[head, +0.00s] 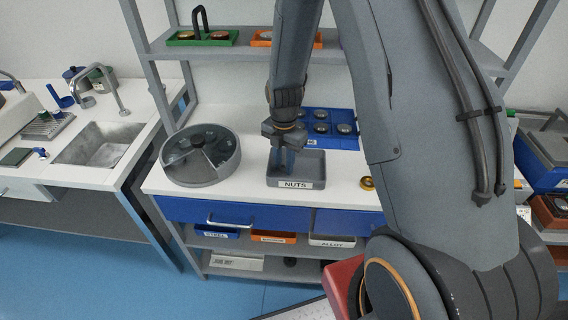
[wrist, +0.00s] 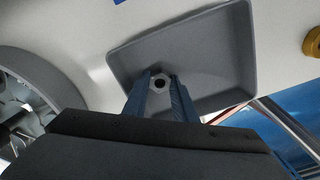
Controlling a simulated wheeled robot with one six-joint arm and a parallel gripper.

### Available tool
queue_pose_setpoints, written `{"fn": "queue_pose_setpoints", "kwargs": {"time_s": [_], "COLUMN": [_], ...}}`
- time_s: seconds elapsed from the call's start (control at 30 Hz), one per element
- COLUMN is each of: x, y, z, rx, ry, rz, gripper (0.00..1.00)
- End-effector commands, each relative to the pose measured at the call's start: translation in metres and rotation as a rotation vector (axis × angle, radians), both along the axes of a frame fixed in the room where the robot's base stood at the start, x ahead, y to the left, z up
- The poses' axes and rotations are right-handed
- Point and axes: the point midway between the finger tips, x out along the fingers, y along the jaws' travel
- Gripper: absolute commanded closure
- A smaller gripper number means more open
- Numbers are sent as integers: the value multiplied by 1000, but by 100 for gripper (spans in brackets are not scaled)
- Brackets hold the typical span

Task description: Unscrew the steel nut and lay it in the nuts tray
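The grey nuts tray (head: 312,170), labelled NUTS, sits on the white bench top, and it fills the upper middle of the wrist view (wrist: 235,50). My gripper (head: 285,165) points down into the left part of the tray. In the wrist view its two blue fingers (wrist: 161,84) have the steel nut (wrist: 160,76) between their tips. The nut is hexagonal with a dark hole, and the fingers look closed on its sides. I cannot tell whether the nut touches the tray floor. In the head view the nut is hidden.
A round grey case with a clear lid (head: 200,155) stands left of the tray. A blue rack with several round pieces (head: 345,140) is behind it. A brass-coloured round piece (head: 366,183) lies to the right, also in the wrist view (wrist: 313,42). A shelf post rises behind.

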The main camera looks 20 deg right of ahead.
Motion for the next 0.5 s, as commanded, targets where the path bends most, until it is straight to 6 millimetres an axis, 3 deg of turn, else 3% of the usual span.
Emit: {"fn": "queue_pose_setpoints", "kwargs": {"time_s": [0.3,0.5], "x": [-5,-6], "y": [0,0], "z": [-6,11], "rx": [0,0], "ry": [10,11], "rz": [0,0], "gripper": [55,54]}}
